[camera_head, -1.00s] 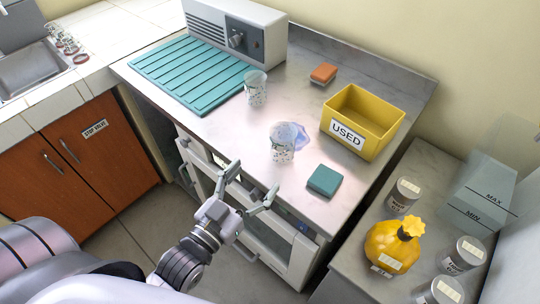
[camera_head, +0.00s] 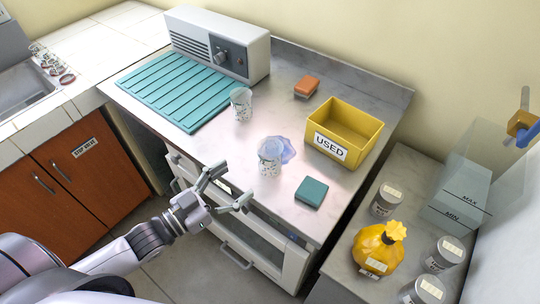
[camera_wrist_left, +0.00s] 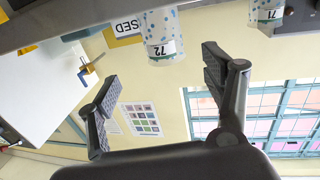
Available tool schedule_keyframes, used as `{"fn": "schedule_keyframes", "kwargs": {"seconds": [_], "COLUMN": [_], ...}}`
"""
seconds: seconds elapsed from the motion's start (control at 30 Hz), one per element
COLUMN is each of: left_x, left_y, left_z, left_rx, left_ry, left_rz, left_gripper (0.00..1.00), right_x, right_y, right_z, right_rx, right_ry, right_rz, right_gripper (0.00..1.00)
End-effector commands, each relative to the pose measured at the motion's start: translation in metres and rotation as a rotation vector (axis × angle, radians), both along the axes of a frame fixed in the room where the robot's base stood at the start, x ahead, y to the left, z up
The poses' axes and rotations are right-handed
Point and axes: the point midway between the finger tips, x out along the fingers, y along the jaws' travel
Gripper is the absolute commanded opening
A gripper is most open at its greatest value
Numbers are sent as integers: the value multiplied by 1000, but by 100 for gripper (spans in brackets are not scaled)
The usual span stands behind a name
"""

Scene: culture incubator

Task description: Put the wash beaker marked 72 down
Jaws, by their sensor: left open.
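The wash beaker marked 72 (camera_head: 269,163) is a clear cup with coloured specks. It stands upright on the grey counter (camera_head: 225,140), by a lilac puddle (camera_head: 284,146). In the left wrist view, which is upside down, its label 72 shows on the beaker (camera_wrist_left: 162,40). My left gripper (camera_head: 233,186) is open and empty, at the counter's front edge, apart from the beaker. Both fingers of this gripper (camera_wrist_left: 158,78) show in the wrist view with nothing between them. My right gripper is not in view.
A second beaker (camera_head: 241,103), marked 71 in the wrist view (camera_wrist_left: 268,14), stands farther back by the teal rack (camera_head: 180,90). A teal sponge (camera_head: 311,192), an orange sponge (camera_head: 306,86) and a yellow USED bin (camera_head: 358,120) are on the counter. A lower side surface holds jars.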

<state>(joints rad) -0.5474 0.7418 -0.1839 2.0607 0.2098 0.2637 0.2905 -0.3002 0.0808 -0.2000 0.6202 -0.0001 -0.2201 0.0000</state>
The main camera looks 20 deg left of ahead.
Motion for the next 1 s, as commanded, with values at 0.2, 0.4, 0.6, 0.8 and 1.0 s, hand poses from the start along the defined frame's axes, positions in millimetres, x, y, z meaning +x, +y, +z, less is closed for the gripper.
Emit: {"fn": "schedule_keyframes", "kwargs": {"seconds": [0.2,0.4,0.6,0.8,1.0], "left_x": [32,54,63,86,105], "left_y": [-18,-32,-37,-46,-56], "left_z": [2,1,2,10,8], "left_rx": [-1,0,2,1,1], "left_ry": [-3,-1,-1,-2,0], "left_rz": [1,1,1,1,1], "left_gripper": [74,74,74,74,74], "right_x": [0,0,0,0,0], "right_y": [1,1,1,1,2], "right_z": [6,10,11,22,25], "right_rx": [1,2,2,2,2], "right_ry": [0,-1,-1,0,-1], "right_rz": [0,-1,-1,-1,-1], "right_gripper": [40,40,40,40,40]}}
